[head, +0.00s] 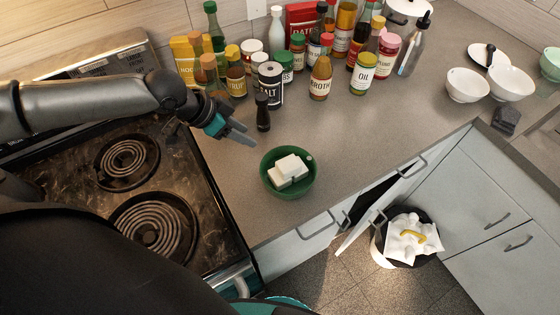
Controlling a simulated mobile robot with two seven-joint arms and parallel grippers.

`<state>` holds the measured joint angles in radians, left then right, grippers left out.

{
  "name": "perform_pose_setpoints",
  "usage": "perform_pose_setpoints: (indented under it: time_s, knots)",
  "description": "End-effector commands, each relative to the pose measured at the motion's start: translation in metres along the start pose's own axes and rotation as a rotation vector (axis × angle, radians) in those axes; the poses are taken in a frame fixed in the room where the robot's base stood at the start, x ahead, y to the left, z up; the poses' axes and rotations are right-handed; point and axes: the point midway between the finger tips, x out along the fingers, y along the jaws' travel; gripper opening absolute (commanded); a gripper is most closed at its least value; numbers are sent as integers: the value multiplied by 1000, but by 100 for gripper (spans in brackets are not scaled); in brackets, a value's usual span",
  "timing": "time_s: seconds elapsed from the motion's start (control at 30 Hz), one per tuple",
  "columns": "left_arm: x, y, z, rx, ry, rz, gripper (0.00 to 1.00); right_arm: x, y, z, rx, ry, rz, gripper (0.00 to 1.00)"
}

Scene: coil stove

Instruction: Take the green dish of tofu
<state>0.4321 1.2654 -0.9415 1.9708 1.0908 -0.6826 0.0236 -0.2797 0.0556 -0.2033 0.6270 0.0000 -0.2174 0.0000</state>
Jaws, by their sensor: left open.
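The green dish (267,184) stands on the counter near its front edge, right of the stove. White tofu blocks (289,170) lie in it. My left gripper (247,134) comes in from the left over the counter. It is open and empty, behind and to the left of the dish and apart from it. My right gripper is not in view.
Several bottles and jars crowd the counter's back, with a small dark bottle (263,112) close beside my left gripper. The coil stove (190,160) is at left. White bowls (467,85) stand at right. The counter right of the dish is clear. A cabinet door (362,225) hangs open below.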

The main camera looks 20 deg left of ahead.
Motion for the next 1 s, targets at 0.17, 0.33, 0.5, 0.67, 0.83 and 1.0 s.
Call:
perform_pose_setpoints:
  time_s: [0.17,0.33,0.5,0.67,0.83,1.0]
  knots:
    - [25,1,-1,-1,2,3,45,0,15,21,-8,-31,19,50]
    - [56,1,-1,0,1,2,45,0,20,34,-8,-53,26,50]
    - [82,0,0,1,0,1,45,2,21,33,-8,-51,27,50]
    - [95,0,0,2,0,0,45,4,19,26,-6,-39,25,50]
    - [102,0,-1,2,0,0,45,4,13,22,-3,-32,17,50]
    - [121,-1,-1,0,0,1,45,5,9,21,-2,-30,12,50]
